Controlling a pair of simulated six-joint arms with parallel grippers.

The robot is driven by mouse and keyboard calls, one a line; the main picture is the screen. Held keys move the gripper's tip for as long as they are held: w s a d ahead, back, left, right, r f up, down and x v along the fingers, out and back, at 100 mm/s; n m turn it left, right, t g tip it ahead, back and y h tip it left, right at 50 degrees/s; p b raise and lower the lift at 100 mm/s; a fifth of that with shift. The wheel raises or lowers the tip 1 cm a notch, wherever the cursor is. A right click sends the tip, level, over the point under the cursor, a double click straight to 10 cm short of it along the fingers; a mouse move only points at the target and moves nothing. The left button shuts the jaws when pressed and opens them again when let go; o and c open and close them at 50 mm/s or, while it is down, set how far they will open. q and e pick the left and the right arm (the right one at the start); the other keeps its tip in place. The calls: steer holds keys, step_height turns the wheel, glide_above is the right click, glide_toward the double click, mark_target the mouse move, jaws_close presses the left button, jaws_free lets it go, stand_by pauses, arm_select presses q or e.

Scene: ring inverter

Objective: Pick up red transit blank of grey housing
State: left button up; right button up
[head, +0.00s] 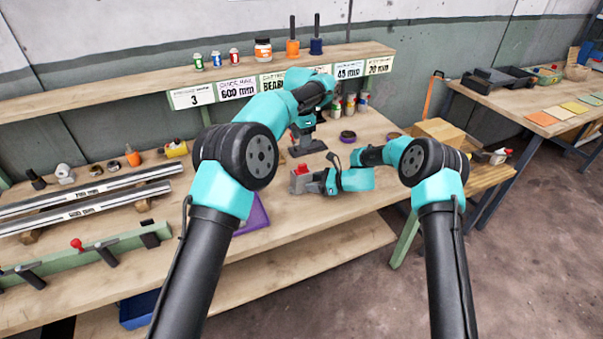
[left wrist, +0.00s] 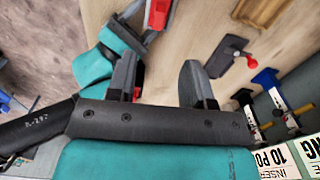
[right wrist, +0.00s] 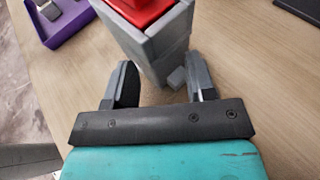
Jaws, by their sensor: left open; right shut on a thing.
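The grey housing (head: 299,186) is near the front of the bench, with the red transit blank (head: 303,168) at its top. My right gripper (head: 318,183) is shut on the housing from the right; the right wrist view shows the housing (right wrist: 160,55) between its fingers and the red blank (right wrist: 140,8) at the top edge. My left gripper (head: 301,136) is open and empty, above and behind the housing. In the left wrist view, the red blank (left wrist: 158,13) is at the top edge, beyond the open fingers, apart from them.
A dark clamp stand (head: 307,147) is on the bench behind the housing. A purple tray (head: 255,215) lies at front left. Metal rails (head: 90,200) fill the left side. A cardboard box (head: 440,130) is at right. A labelled shelf (head: 200,75) runs behind.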

arm_select(q)
steer(key=shift+d+r, duration=0.1)
steer(key=shift+d, duration=0.05)
glide_above(302, 165)
steer(key=shift+f, duration=3.4)
steer(key=shift+f, duration=0.1)
steer(key=shift+f, duration=2.55)
steer(key=shift+c, duration=0.2)
jaws_close()
